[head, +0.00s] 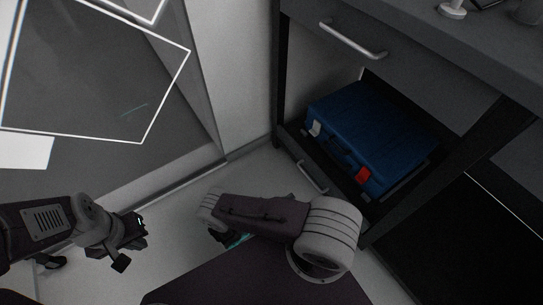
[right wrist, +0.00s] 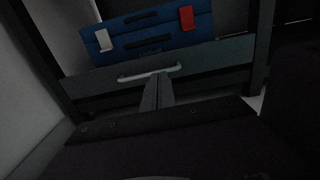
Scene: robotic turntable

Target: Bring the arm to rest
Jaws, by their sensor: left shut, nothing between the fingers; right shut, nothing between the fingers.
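My right arm (head: 265,214) is folded across the lower middle of the head view, and its gripper is mostly hidden beneath it there. In the right wrist view my right gripper (right wrist: 157,90) is shut and empty, its fingers pointing towards a drawer handle (right wrist: 150,73); I cannot tell the gap between them. My left arm (head: 50,228) comes in from the left, and its gripper (head: 122,260) is shut and empty over the floor, apart from any object.
A blue case (head: 372,130) with a red and a white latch lies in an open lower drawer (head: 305,172) at right. An upper drawer with a handle (head: 352,42) is above it. Pale floor (head: 165,262) is free between my arms; a dark glass panel (head: 85,85) stands at left.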

